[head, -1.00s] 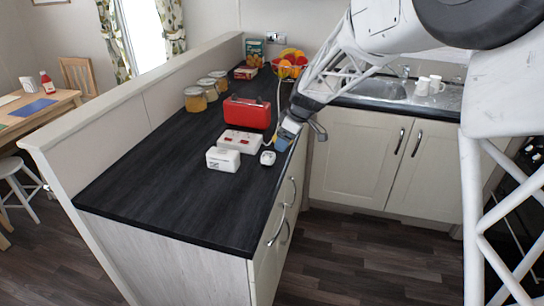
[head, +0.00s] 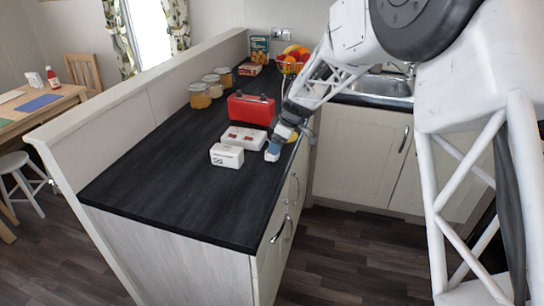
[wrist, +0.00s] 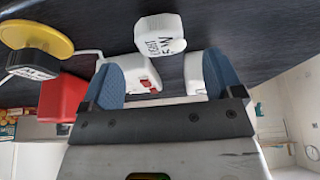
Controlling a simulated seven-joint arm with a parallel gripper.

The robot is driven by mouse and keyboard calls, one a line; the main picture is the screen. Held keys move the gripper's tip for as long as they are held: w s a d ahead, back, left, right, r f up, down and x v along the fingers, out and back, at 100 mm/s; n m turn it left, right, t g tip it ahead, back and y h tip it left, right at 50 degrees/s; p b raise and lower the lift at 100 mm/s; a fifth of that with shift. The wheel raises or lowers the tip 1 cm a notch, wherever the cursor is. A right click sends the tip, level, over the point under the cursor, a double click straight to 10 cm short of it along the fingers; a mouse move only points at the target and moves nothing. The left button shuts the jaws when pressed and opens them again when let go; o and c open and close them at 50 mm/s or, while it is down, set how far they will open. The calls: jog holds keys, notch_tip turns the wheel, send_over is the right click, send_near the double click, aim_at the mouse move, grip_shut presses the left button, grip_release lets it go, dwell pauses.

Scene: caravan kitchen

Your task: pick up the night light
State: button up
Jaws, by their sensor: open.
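The night light (wrist: 158,35) shows in the wrist view as a small white rounded block with dark lettering on the dark worktop. It lies just beyond my fingertips, roughly in line with the gap between them, and is not held. My gripper (head: 273,150) is low over the worktop's right edge in the head view, where it hides the night light. In the wrist view, my gripper (wrist: 164,72) is open, its blue-padded fingers apart with nothing gripped.
A yellow disc (wrist: 37,32) and a black plug-like piece (wrist: 30,65) lie to one side. The near worktop (head: 170,200) is clear.

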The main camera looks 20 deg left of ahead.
aim_at(272, 156)
jog(key=shift+a+f, duration=0.1)
jog(key=shift+f, duration=0.15)
jog(key=shift+x, duration=2.65)
jog(key=c, duration=1)
jog(key=shift+r, duration=0.2)
